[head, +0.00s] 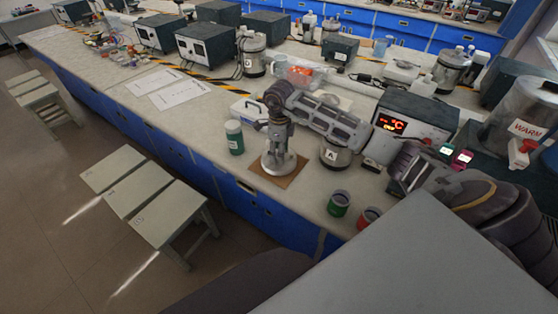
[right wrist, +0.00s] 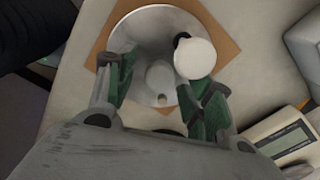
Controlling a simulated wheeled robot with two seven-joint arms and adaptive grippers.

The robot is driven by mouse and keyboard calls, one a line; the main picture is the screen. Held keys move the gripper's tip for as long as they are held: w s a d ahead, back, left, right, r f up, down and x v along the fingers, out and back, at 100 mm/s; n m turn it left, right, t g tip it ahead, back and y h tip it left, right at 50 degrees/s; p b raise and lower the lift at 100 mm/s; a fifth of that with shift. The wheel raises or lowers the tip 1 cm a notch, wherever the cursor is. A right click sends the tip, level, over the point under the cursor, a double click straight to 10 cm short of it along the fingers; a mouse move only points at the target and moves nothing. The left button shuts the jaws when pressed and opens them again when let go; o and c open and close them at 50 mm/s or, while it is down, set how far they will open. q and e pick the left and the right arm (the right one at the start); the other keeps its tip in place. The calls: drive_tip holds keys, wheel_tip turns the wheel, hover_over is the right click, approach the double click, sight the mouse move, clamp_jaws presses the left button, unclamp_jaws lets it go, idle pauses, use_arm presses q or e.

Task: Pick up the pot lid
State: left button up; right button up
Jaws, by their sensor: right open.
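A shiny silver round metal lid (head: 278,165) lies on a brown square mat (head: 296,176) near the bench's front edge. In the right wrist view the lid (right wrist: 138,38) shows a small knob in its middle and a white round piece (right wrist: 195,58) on a dark stem over its right part. My right gripper (head: 277,148) points down just above the lid. In the right wrist view its open, green-padded fingers (right wrist: 160,92) stand either side of the knob; I cannot tell whether they touch it. My left gripper is not in view.
A green jar (head: 234,137) stands left of the mat. A green cup (head: 339,203) and a red cup (head: 369,216) stand to the right. A steel pot (head: 336,155) and a box with a lit display (head: 412,118) stand behind.

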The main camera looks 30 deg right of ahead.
drive_tip(key=shift+f, duration=0.1)
drive_tip(key=shift+c, duration=0.2)
clamp_jaws()
idle(0.4)
